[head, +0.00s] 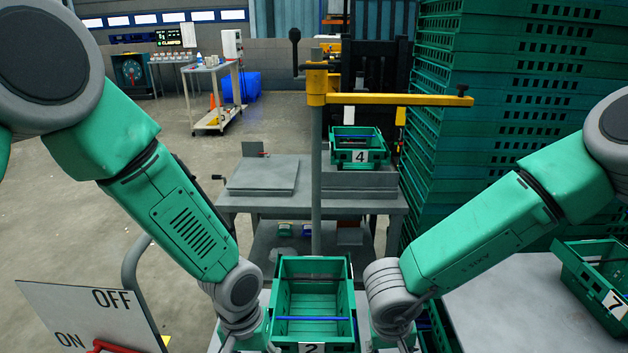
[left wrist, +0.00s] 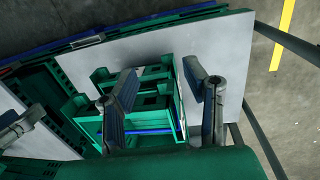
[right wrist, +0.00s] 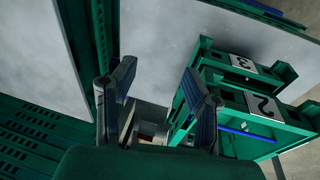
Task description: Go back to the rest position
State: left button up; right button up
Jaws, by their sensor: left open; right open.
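My left gripper is at the lower edge of the head view, left of the green crate marked 2 (head: 338,270), with its fingertips cut off. In the left wrist view its two fingers (left wrist: 168,92) are spread, in front of green crates (left wrist: 172,72), with nothing held. My right gripper is right of the crate in the head view, its fingertips also out of frame. In the right wrist view its fingers (right wrist: 159,80) are apart and empty. Crates marked 3 (right wrist: 238,62) and 2 (right wrist: 262,105) are to the right of those fingers.
A grey post with a yellow arm (head: 390,99) stands ahead of the crate. Crate 4 (head: 360,157) is on a grey bench behind. Tall green crate stacks (head: 500,60) are at right, with crate 7 (head: 590,270) on a table. An ON/OFF panel (head: 85,315) is at lower left.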

jog(key=s+d+f+n+t, duration=0.1)
jog(key=s+d+f+t, duration=0.1)
jog(key=s+d+f, duration=0.7)
pick_arm(q)
jog(key=s+a+f, duration=0.5)
jog(key=s+a, duration=0.4)
jog(key=s, duration=0.2)
jog(key=s+a+f+t+y+b, duration=0.1)
jog(key=s+a+f, duration=0.4)
jog(key=s+a, duration=0.4)
jog(key=shift+s+f, duration=0.2)
jog(key=shift+s, duration=0.85)
pick_arm(e)
jog(key=s+d+g+y, duration=0.2)
jog(key=s+d+g, duration=0.1)
jog(key=s, duration=1.2)
jog(key=shift+s+d+f, duration=0.35)
jog(key=shift+s+d, duration=0.05)
jog(key=shift+d, duration=0.3)
pick_arm(q)
jog(key=shift+d, duration=0.1)
pick_arm(e)
jog(key=shift+d, duration=0.1)
pick_arm(q)
jog(key=shift+w, duration=0.15)
pick_arm(e)
jog(key=shift+w, duration=0.1)
